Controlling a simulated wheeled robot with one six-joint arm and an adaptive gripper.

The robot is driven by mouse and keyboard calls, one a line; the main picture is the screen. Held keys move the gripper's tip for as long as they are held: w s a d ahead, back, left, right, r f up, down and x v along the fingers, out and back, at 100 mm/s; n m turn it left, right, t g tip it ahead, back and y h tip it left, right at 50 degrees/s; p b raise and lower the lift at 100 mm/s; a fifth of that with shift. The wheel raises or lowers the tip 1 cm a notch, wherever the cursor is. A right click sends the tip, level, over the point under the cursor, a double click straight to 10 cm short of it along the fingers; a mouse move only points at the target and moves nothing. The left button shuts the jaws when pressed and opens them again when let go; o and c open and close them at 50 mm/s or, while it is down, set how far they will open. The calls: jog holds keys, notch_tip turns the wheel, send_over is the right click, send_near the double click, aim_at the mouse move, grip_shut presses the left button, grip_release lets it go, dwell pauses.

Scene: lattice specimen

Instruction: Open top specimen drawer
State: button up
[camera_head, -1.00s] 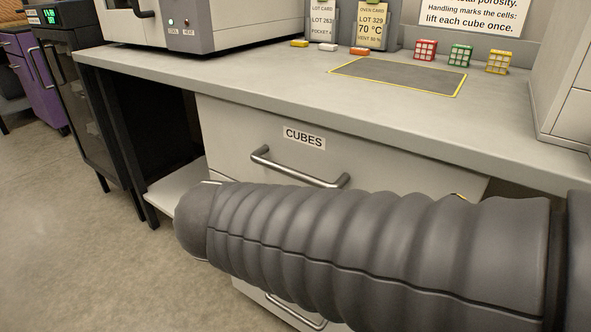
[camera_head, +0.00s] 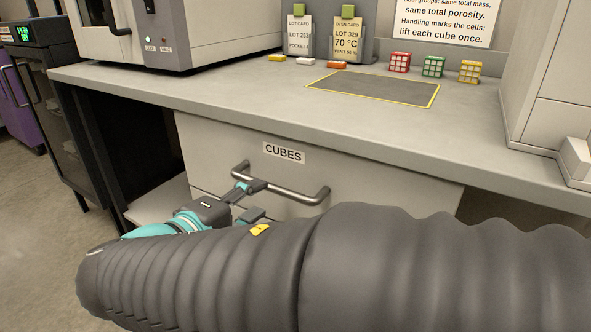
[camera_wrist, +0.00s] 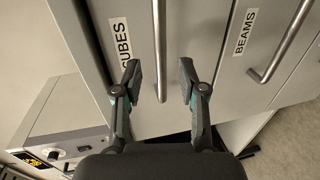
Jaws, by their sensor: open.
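The top drawer (camera_head: 380,185), labelled CUBES, is closed under the bench top. Its metal bar handle (camera_head: 300,196) runs across its front. My gripper (camera_head: 250,201) is at the left part of this handle in the head view, with one fingertip close to the bar. In the wrist view my gripper (camera_wrist: 160,78) is open, and the CUBES handle (camera_wrist: 159,35) lies between its two fingers with a gap on each side. My arm hides the lower part of the drawer front in the head view.
A second drawer labelled BEAMS (camera_wrist: 245,32) has its own handle (camera_wrist: 285,45). On the bench are a yellow-edged grey mat (camera_head: 375,87), red (camera_head: 400,62), green (camera_head: 433,66) and yellow (camera_head: 470,71) cubes, and an oven-like box (camera_head: 215,35). Open floor lies at left.

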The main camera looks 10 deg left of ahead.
aim_at(273, 190)
jog(key=x, duration=0.6)
jog(key=shift+w+d, duration=0.2)
jog(key=shift+w, duration=0.15)
grip_shut()
